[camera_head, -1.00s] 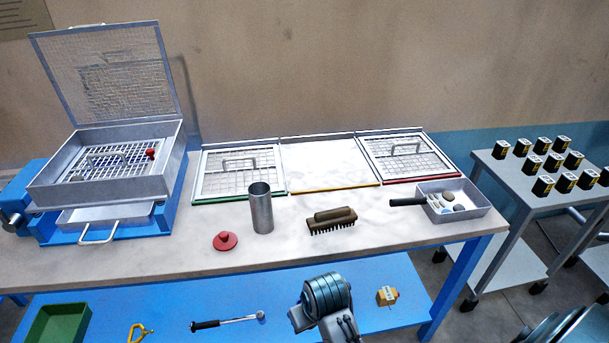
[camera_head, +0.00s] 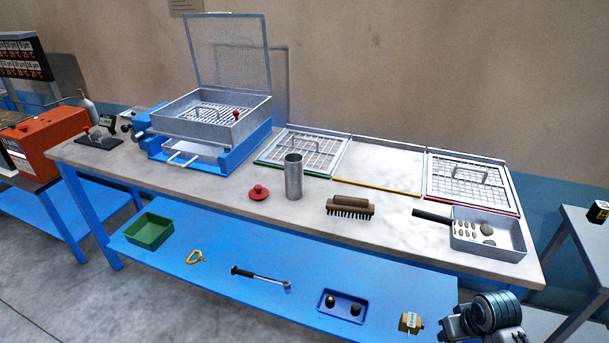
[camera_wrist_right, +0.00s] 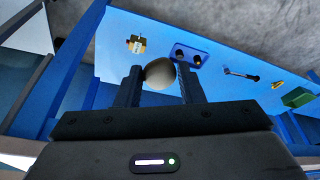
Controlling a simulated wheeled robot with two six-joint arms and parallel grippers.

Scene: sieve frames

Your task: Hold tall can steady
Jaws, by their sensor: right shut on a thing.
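The tall can (camera_head: 294,179) is a grey metal cylinder with an open top. It stands upright on the workbench near its front edge, and no gripper touches it. A red lid with a knob (camera_head: 259,193) lies on the bench left of it. In the right wrist view my right gripper (camera_wrist_right: 161,78) is shut on a rounded grey stone-like thing (camera_wrist_right: 159,75). In the head view only part of my right arm shows at the bottom right, away from the can. My left gripper is not in view.
A brush (camera_head: 350,208) lies right of the can, then a metal tray with stones (camera_head: 510,246). Behind stand mesh frames (camera_head: 470,183) and a sieve box with raised lid (camera_head: 212,118). The lower shelf (camera_head: 220,240) holds a green bin (camera_head: 148,231) and small tools.

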